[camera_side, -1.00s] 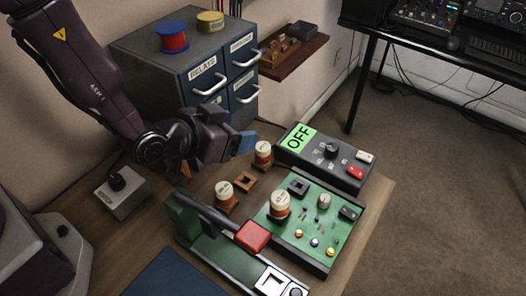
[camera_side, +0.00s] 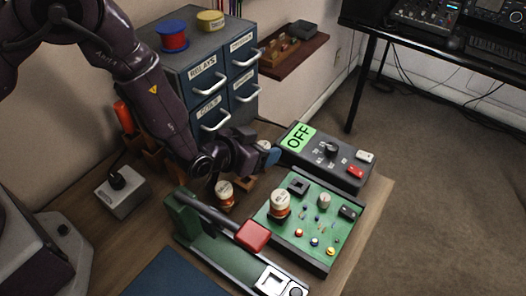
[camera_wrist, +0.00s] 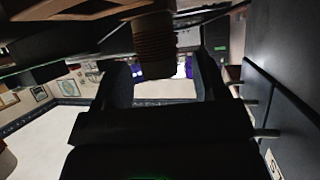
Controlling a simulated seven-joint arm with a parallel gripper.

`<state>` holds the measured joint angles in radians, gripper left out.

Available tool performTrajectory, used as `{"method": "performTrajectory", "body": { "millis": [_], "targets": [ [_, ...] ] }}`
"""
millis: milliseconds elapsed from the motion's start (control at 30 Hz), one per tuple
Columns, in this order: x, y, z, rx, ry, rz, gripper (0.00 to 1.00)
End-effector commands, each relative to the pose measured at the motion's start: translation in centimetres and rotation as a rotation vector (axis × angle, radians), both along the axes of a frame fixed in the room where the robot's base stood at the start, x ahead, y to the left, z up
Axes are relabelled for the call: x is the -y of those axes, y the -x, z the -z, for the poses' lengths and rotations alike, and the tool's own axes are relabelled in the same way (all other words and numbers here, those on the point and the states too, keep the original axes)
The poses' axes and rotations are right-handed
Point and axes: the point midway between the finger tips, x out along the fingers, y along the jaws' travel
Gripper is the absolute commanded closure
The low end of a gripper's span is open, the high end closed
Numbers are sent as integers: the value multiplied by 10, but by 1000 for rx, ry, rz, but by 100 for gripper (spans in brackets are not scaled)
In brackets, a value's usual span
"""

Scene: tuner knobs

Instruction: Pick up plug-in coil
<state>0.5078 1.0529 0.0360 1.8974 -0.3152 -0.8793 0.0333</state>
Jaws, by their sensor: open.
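Several coils with white tops and copper windings show in the side view. The back coil (camera_side: 264,145) is partly hidden behind my gripper (camera_side: 267,156). Another coil (camera_side: 225,190) stands in front of my wrist, and one (camera_side: 280,202) sits on the green circuit board (camera_side: 313,258). In the wrist view, a ribbed brown coil (camera_wrist: 155,45) shows between the two dark fingers of my gripper (camera_wrist: 163,64). The fingers are open around it, and I cannot tell whether either touches it.
A green-based lever device with a red handle (camera_side: 253,236) stands in front. The grey drawer cabinet (camera_side: 185,75) stands close behind. A brown socket (camera_side: 245,182) is below my gripper.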

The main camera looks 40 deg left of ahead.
Motion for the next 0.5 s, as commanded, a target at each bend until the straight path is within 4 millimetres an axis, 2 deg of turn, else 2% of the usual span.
{"method": "performTrajectory", "body": {
  "millis": [233,467,500],
  "targets": [
    [0,-2,1,-1,0,0,35],
    [0,-2,1,0,0,0,88],
    [0,-2,1,-1,0,0,89]
  ]
}}
